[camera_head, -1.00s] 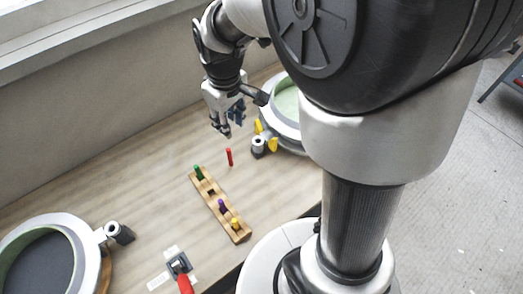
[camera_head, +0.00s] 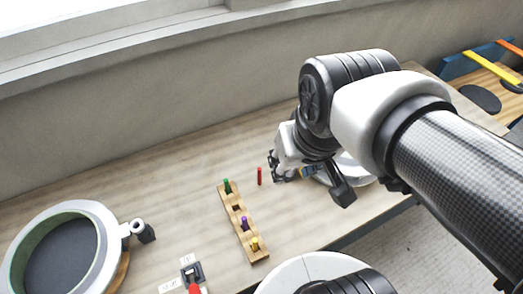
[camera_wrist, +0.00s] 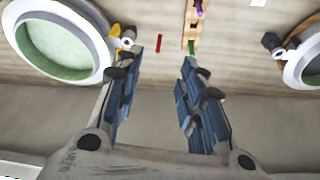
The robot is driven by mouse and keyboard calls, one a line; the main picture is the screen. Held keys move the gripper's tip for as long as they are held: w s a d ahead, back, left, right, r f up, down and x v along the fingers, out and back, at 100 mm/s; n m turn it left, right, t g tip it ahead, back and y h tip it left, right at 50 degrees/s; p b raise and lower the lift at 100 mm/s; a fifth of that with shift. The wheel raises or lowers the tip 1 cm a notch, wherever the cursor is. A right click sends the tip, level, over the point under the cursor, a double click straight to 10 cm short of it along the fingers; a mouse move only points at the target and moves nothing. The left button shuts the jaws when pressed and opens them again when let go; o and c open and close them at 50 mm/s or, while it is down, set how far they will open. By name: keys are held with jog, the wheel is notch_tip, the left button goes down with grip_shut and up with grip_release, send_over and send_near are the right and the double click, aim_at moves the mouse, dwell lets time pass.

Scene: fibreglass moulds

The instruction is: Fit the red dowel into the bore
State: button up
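The red dowel (camera_head: 259,176) is on the wooden table, apart from the rack; it looks upright, but I cannot be sure. It also shows in the wrist view (camera_wrist: 158,43), beyond the fingertips. The wooden rack (camera_head: 231,196) holds green (camera_head: 227,186), purple (camera_head: 243,223) and yellow (camera_head: 254,243) dowels. A dark empty bore (camera_head: 236,208) lies between green and purple. My gripper (camera_head: 274,168) is just right of the red dowel, low and turned sideways. In the wrist view my gripper (camera_wrist: 162,58) is open and empty, its blue-padded fingers spread.
A round mould (camera_head: 112,240) with a clamp (camera_head: 143,231) stands at left. Another round mould (camera_head: 358,172) is partly hidden behind my arm; the wrist view shows its green inside (camera_wrist: 55,45). A red-handled toggle clamp (camera_head: 192,274) is at the front. The table behind the rack is clear.

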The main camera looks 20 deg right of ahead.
jog(key=w+f+g+p, duration=0.15)
jog(key=w+f, duration=0.25)
jog(key=w, duration=0.7)
jog(key=m+g+p, duration=0.1)
jog(key=m+g, duration=0.1)
jog(key=g, duration=0.1)
send_over(260, 176)
notch_tip(260, 176, down, 13)
jog(key=shift+t, duration=0.25)
jog(key=f+b, duration=0.2)
jog(key=f, duration=0.4)
jog(key=f+b, duration=0.1)
jog(key=f, duration=0.5)
jog(key=f+b, duration=0.2)
jog(key=f, duration=0.4)
jog(key=shift+w+b, duration=0.3)
jog(key=shift+w, duration=0.05)
jog(key=shift+r, duration=0.15)
jog(key=shift+c, duration=0.5)
grip_shut()
